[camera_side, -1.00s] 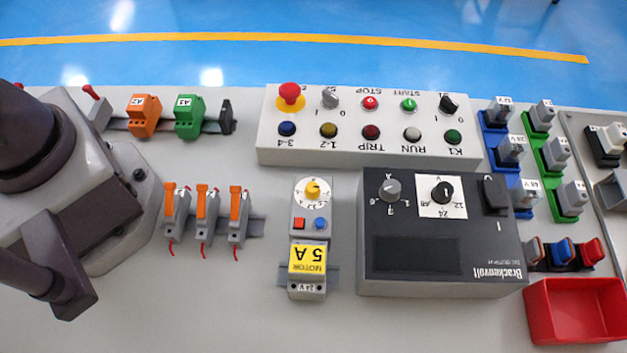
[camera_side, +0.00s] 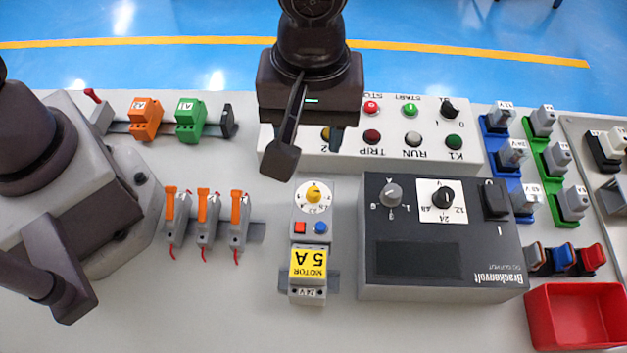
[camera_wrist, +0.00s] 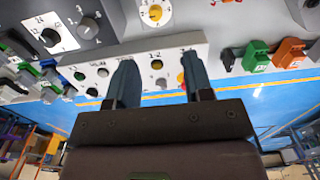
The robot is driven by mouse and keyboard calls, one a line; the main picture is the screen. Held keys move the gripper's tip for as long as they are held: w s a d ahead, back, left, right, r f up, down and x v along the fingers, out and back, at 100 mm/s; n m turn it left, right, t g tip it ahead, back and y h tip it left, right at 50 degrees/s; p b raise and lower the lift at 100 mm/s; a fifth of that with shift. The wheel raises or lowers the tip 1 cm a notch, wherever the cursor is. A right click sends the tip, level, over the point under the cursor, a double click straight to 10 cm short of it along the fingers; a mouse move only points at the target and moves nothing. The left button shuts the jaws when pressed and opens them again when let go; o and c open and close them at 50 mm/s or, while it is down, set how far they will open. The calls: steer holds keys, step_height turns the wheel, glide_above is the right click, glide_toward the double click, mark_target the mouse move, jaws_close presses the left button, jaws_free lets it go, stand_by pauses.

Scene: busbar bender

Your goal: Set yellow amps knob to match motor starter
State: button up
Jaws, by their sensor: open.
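The motor starter (camera_side: 308,262) stands near the middle of the bench in the side view. Its yellow label reads "MOTOR 5 A", upside down in the picture. The yellow amps knob (camera_side: 314,193) sits on a white numbered dial at its far end; the exact setting is too small to read. The knob also shows at the top of the wrist view (camera_wrist: 155,13). My gripper (camera_side: 309,148) is above the control box, beyond the knob and apart from it. In the wrist view its two dark fingers (camera_wrist: 161,82) are spread with nothing between them.
The control box (camera_side: 470,160) with buttons lies under my gripper. A dark Brackenvolt supply (camera_side: 440,285) stands right of the starter. Orange-levered breakers (camera_side: 203,215) stand to its left. A red bin (camera_side: 575,318) is at the lower right. Bare bench lies in front.

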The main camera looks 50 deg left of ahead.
mark_target(314, 191)
steer(key=f+n, duration=0.1)
steer(key=f, duration=0.5)
steer(key=f+n, duration=0.1)
steer(key=f, duration=0.5)
steer(key=shift+w+d+f+n, duration=0.15)
steer(key=shift+w+f+n, duration=0.05)
steer(key=shift+f+n, duration=0.2)
steer(key=shift+r, duration=0.1)
steer(key=shift+c, duration=0.5)
jaws_close()
